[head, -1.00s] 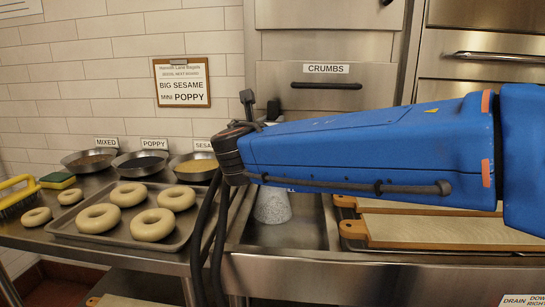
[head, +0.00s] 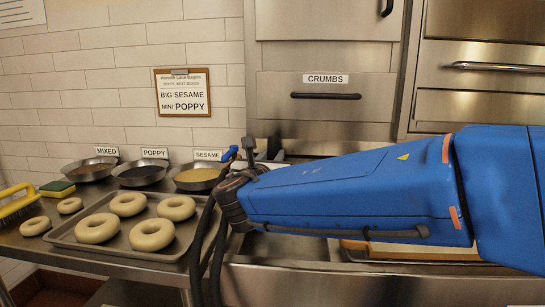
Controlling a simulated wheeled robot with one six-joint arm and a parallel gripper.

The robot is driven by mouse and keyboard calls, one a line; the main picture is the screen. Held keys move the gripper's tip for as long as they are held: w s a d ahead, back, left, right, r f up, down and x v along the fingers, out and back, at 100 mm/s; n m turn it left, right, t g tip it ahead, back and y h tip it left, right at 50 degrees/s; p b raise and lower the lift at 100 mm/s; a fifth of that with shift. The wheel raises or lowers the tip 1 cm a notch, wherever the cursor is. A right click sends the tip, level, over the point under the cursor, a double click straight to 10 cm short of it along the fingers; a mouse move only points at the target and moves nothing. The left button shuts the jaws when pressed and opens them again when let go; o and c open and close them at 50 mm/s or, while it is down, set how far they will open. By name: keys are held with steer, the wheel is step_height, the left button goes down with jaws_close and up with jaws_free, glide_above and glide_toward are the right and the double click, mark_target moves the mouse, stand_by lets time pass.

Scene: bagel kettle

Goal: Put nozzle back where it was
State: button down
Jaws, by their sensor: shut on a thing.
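My blue arm reaches in from the right across the head view. Its dark wrist end hangs over the left part of the sink. My gripper is hidden behind the wrist, so its fingers and whatever is between them do not show. A small blue piece (head: 230,153) sticks up just above and behind the wrist, near the sesame bowl's right side. It may be part of the nozzle, but I cannot tell, and no other nozzle can be made out. Dark hoses hang down from my wrist in front of the counter edge.
A tray (head: 72,241) of bagels lies on the left counter. Bowls of mixed (head: 90,171), poppy (head: 140,176) and sesame (head: 198,178) toppings stand behind it. A yellow brush (head: 18,205) and a sponge (head: 57,188) are at far left. A crumbs drawer (head: 325,105) is behind my arm.

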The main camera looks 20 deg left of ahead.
steer(key=c, duration=1.5)
jaws_free()
steer(key=shift+s+f, duration=0.1)
steer(key=s, duration=0.5)
steer(key=s+d, duration=0.1)
steer(key=s, duration=0.5)
steer(key=s+d, duration=0.1)
steer(key=s, duration=0.5)
